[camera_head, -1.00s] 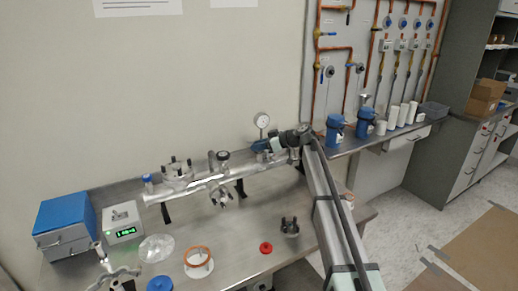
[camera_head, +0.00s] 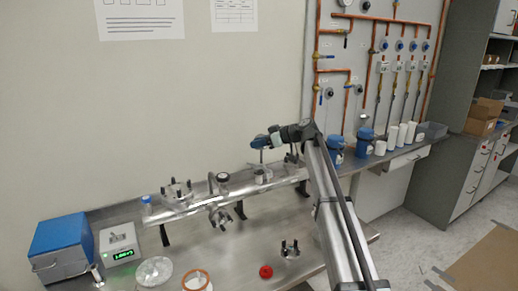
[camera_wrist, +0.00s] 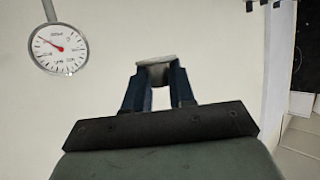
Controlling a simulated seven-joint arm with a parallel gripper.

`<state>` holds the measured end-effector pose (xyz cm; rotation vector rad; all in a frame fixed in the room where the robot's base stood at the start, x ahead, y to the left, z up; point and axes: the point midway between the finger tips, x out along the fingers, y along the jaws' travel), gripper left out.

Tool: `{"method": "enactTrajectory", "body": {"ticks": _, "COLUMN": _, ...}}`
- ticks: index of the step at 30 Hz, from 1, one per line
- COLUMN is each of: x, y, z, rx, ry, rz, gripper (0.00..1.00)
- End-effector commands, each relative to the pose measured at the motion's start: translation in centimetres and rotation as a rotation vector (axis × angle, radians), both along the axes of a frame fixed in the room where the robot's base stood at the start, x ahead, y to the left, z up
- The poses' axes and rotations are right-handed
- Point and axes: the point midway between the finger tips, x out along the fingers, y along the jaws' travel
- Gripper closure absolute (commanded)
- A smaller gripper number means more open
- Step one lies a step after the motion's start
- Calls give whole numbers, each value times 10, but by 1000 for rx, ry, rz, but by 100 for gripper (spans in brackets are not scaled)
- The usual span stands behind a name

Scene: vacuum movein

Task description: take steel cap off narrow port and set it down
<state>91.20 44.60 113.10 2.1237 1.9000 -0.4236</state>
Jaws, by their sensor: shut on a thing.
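The steel cap (camera_wrist: 155,70) is a small grey metal piece between my gripper's blue fingertips in the wrist view. My gripper (camera_wrist: 155,75) is shut on it. In the head view my gripper (camera_head: 258,143) is above the right part of the steel manifold tube (camera_head: 205,203), apart from it, with the wall behind. The cap is too small to make out clearly there. The narrow port cannot be told for sure among the fittings on the tube.
A round dial gauge (camera_wrist: 60,48) is left of my fingers in the wrist view. A clamp fitting (camera_head: 290,249) and a red ring (camera_head: 266,271) lie on the steel bench. Bare bench lies in front of the tube.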

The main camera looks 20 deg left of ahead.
Motion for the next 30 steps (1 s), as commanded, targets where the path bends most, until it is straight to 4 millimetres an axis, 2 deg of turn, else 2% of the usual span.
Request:
{"method": "enactTrajectory", "body": {"ticks": 16, "x": 0, "y": 0, "z": 22, "rx": 1, "ry": -1, "rz": -1, "gripper": 100}}
{"method": "enactTrajectory", "body": {"ticks": 30, "x": -1, "y": 0, "z": 23, "rx": 1, "ry": -1, "rz": -28, "gripper": 100}}
